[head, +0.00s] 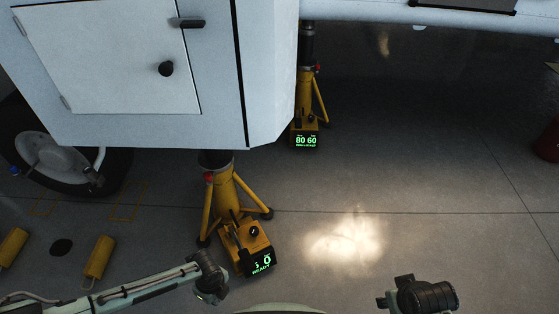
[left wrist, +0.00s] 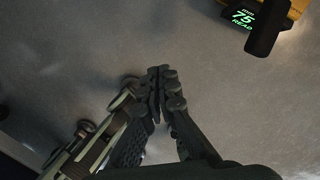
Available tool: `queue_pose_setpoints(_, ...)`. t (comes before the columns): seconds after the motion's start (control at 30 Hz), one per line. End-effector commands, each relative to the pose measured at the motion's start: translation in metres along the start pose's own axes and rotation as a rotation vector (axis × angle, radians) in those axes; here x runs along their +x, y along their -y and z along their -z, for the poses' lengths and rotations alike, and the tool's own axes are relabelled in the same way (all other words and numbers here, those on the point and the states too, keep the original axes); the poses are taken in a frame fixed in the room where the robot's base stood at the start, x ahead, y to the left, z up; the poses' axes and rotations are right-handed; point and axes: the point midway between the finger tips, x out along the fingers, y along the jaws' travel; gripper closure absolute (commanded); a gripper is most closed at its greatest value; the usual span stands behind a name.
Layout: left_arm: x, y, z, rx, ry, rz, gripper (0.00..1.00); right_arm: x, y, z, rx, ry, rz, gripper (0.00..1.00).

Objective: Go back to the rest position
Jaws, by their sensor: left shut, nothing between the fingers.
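My left gripper (head: 210,290) is at the end of my arm coming in from the left, just below the near yellow jack (head: 226,195) and apart from it. In the left wrist view its fingers (left wrist: 160,90) are together, with nothing between them. A dark end part of my right arm (head: 420,296) shows at the bottom right, over bare floor; its fingers cannot be made out. The near jack stands under the white aircraft body. Its control box (head: 247,248) has a lit green display with a word like READY; the digits are hard to read.
A second yellow jack (head: 305,95) stands farther back, its display showing 80 60. The white aircraft body (head: 110,60) with a closed hatch overhangs the upper left. A black wheel (head: 65,150) and yellow cylinders (head: 98,257) are at left. The floor at right is clear, with a red object (head: 548,140) at the edge.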

Motion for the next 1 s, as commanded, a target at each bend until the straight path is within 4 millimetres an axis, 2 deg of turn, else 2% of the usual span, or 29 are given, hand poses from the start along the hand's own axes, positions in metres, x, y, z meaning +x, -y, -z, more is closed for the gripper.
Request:
queue_pose_setpoints(0.03, 0.002, -0.009, -0.016, -0.008, 0.019, -0.011, 1.0, 0.0, 0.0, 0.0, 0.0, -0.001, 0.0, 0.6)
queue_pose_setpoints(0.2, 0.006, -0.038, -0.065, -0.032, 0.078, -0.048, 1.0, 0.0, 0.0, 0.0, 0.0, 0.0, 0.0, 0.6)
queue_pose_setpoints(0.37, 0.008, -0.042, -0.062, -0.262, 0.061, 0.01, 1.0, 0.0, 0.0, 0.0, 0.0, 0.0, 0.0, 0.6)
queue_pose_setpoints(0.57, 0.006, -0.057, -0.083, -0.627, 0.067, 0.094, 1.0, 0.0, 0.0, 0.0, 0.0, 0.0, 0.0, 0.6)
queue_pose_setpoints(0.67, 0.004, -0.076, -0.107, -0.854, 0.088, 0.142, 1.0, 0.0, 0.0, 0.0, 0.0, 0.0, 0.0, 0.6)
queue_pose_setpoints(0.8, -0.003, -0.119, -0.156, -1.187, 0.146, 0.224, 1.0, 0.0, 0.0, 0.0, 0.0, 0.0, 0.0, 0.6)
queue_pose_setpoints(1.0, -0.022, -0.183, -0.22, -1.529, 0.243, 0.342, 1.0, 0.0, 0.0, 0.0, 0.0, 0.0, 0.0, 0.6)
